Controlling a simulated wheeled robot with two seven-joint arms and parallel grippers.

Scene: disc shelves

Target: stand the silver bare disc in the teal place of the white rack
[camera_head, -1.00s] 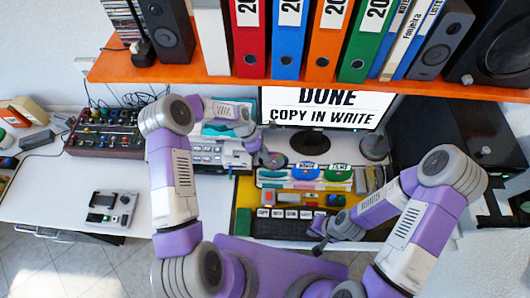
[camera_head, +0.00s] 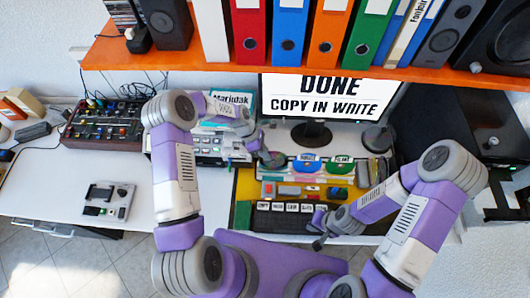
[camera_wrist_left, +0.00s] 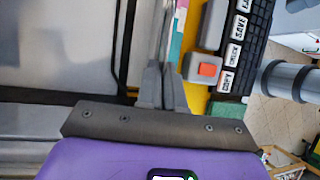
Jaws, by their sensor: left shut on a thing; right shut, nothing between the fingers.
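My left gripper (camera_head: 271,160) is over the back part of the desk, in front of the monitor. In the left wrist view its fingers (camera_wrist_left: 163,85) are shut on a thin, pale silvery edge (camera_wrist_left: 164,38), which looks like the silver disc seen edge-on. The disc's face does not show. My right gripper (camera_head: 319,242) is shut and empty, low at the front of the dark key row. Blue (camera_head: 307,168) and green (camera_head: 341,167) rounded pieces with labels stand right of the left gripper. I cannot clearly make out the white rack or its teal place.
A key row (camera_head: 285,218) lies on a yellow mat (camera_head: 245,186). A grey block with a red button (camera_wrist_left: 208,70) is near my left fingers. The monitor (camera_head: 320,98) stands behind, under the orange shelf (camera_head: 200,74). The white desk (camera_head: 50,190) has free room at left.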

